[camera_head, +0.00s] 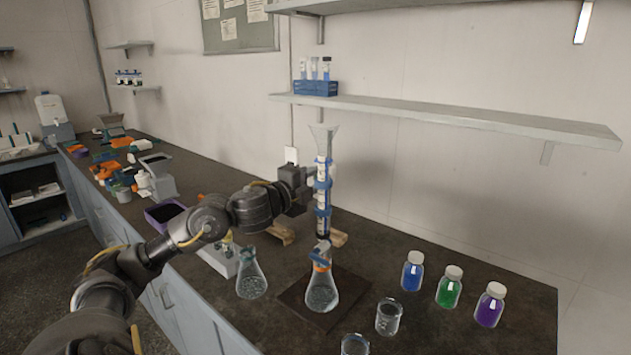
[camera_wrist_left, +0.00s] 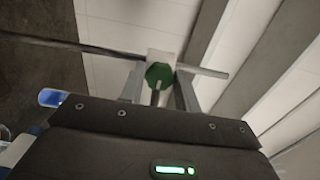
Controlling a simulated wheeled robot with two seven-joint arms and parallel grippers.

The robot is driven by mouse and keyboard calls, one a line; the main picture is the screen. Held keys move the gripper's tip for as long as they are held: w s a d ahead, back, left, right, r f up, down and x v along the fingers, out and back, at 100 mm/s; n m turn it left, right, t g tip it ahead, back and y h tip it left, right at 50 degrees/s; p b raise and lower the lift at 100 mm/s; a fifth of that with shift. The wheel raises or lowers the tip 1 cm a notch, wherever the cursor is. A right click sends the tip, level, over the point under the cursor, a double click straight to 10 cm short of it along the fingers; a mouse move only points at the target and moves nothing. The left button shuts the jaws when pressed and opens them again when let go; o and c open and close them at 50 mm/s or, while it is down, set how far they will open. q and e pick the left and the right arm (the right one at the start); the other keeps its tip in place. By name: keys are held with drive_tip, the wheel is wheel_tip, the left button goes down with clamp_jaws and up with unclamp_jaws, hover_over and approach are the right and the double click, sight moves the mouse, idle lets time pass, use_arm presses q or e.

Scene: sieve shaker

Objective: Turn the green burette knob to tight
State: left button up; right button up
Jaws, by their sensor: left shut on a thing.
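The burette (camera_head: 323,170) stands upright with a funnel-shaped top and blue bands, above an Erlenmeyer flask (camera_head: 322,291) on a dark base plate. My left gripper (camera_head: 308,178) reaches the burette from its left side. In the left wrist view the green knob (camera_wrist_left: 158,75) lies between the two fingers of my left gripper (camera_wrist_left: 160,84), in front of a pale block. The fingers are shut on the knob. The knob is hidden behind the gripper in the head view, and no mark shows how far it is turned. My right gripper is not in view.
A second flask (camera_head: 251,275) stands left of the base plate (camera_head: 347,292). Two beakers (camera_head: 388,317) (camera_head: 354,345) and blue, green and purple bottles (camera_head: 412,271) (camera_head: 449,287) (camera_head: 490,306) stand to the right. A shelf (camera_head: 450,119) with a blue tube rack (camera_head: 315,88) hangs above.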

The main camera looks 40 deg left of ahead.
use_arm(q)
drive_tip(key=o, duration=1)
drive_tip(key=shift+c, duration=0.2)
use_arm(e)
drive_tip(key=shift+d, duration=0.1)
use_arm(q)
drive_tip(key=s+b, duration=0.2)
drive_tip(key=s, duration=0.8)
drive_tip(key=shift+s, duration=0.4)
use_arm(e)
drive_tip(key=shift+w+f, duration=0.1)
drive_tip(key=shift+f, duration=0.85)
use_arm(q)
drive_tip(key=shift+d, duration=0.1)
